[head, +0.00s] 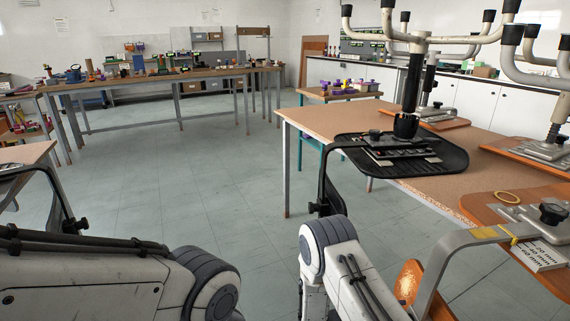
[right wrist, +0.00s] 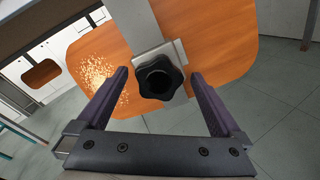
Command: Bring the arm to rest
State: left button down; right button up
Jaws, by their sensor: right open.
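My right gripper (right wrist: 158,74) is open in the right wrist view, its two dark fingers on either side of a black star knob (right wrist: 160,82). No finger visibly touches the knob. The knob sits on a metal bar (right wrist: 135,22) crossing an orange wooden chair panel (right wrist: 222,38) with a worn, speckled patch. In the head view my right arm (head: 335,250) reaches down at bottom centre; its gripper is hidden. My left arm (head: 100,280) lies across the lower left, and its gripper is out of view.
A wooden table (head: 320,122) on the right bears upturned chairs, including a black seat (head: 445,165). A bent metal chair bar (head: 440,262) stands close to my right arm. A black chair frame (head: 62,205) is at left. The tiled floor (head: 200,170) between is clear.

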jog(key=s+a+r+m+g+y, duration=0.35)
jog(key=s+a+r+y, duration=0.2)
jog(key=a+r, duration=0.45)
jog(key=s+a+r+m+t+y, duration=0.1)
jog(key=s+a+r+t+y, duration=0.1)
jog(key=s+a+r+y, duration=0.5)
jog(key=s+a+r+m+t+y, duration=0.1)
jog(key=s+a+r+y, duration=0.4)
jog(key=s+a, duration=0.45)
notch_tip(320, 180, up, 25)
jog(key=p, duration=2.6)
jog(key=shift+w+a, duration=0.2)
jog(key=shift+w, duration=0.25)
jog(key=shift+r+y+p, duration=0.25)
jog(key=shift+p, duration=0.1)
jog(key=shift+c, duration=0.8)
jog(key=shift+f, duration=0.1)
